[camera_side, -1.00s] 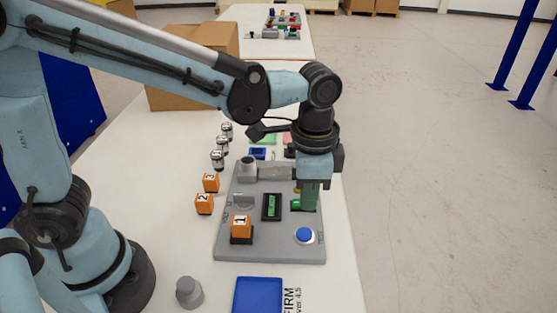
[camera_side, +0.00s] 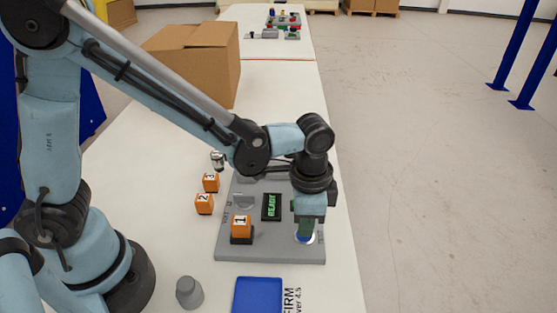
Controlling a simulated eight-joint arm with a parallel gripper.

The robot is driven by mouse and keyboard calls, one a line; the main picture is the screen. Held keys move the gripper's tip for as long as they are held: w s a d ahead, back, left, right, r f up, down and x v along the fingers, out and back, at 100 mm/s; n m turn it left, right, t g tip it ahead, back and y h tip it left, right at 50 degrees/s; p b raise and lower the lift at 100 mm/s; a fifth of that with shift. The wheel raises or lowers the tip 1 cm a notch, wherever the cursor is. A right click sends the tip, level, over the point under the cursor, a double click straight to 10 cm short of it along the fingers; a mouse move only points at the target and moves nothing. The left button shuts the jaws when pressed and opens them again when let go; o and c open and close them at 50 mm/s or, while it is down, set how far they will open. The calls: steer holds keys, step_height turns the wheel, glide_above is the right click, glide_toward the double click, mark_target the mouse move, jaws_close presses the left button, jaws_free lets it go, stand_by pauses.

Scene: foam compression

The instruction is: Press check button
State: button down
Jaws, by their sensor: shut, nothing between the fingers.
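The grey task board (camera_side: 272,251) lies on the white table. The blue round button (camera_side: 304,239) with its pale ring sits at the board's front right and is partly hidden by my gripper (camera_side: 306,234). My gripper is shut and empty, pointing down right over the button. I cannot tell whether its tip touches the button. A small black display (camera_side: 271,207) left of the gripper shows green text that reads READY.
Orange cube 1 (camera_side: 240,226) stands in a dark holder on the board. Orange cubes 2 (camera_side: 203,204) and 3 (camera_side: 210,182) stand left of the board. A blue tray (camera_side: 258,295) and a grey knob-like piece (camera_side: 188,292) are in front. A cardboard box (camera_side: 200,60) stands behind.

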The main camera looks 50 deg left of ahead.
steer(key=shift+f, duration=0.1)
steer(key=shift+f, duration=0.8)
step_height(320, 180, up, 14)
steer(key=shift+r, duration=0.25)
stand_by(0.7)
steer(key=s+a+f+n+t, duration=0.1)
steer(key=s+a+n+t, duration=0.1)
steer(key=a, duration=0.6)
steer(key=s+a+f+n+t, duration=0.1)
steer(key=s+a+n+t, duration=0.1)
steer(key=a+n+t, duration=0.3)
steer(key=a+n, duration=0.2)
steer(key=a, duration=0.1)
